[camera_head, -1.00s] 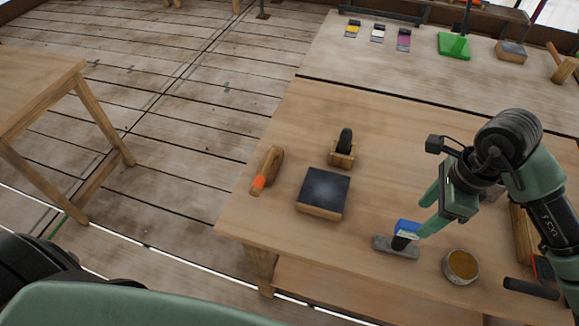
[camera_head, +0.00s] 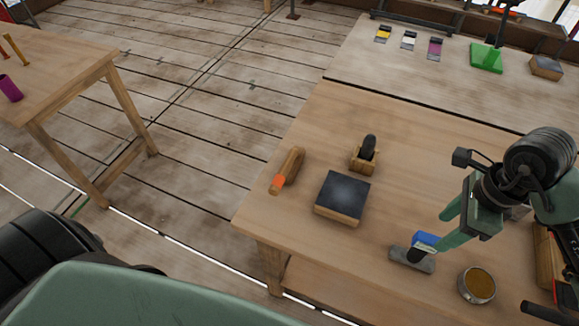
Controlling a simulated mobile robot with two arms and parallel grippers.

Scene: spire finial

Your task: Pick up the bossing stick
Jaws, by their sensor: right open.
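A wooden tool with an orange end (camera_head: 287,172), which looks like the bossing stick, lies near the left edge of the workbench (camera_head: 300,225). My right gripper (camera_head: 446,229) is open at the right of the bench, well away from that tool. Its fingers point left, close to a blue-topped tool on a grey block (camera_head: 412,259). I cannot tell whether they touch it. My left gripper is out of view.
A dark-topped square block (camera_head: 342,197) and a wooden holder with a black piece (camera_head: 365,154) stand between the wooden tool and my right gripper. A round tin (camera_head: 477,286) sits near the front. Another table (camera_head: 60,75) stands left, across open floor.

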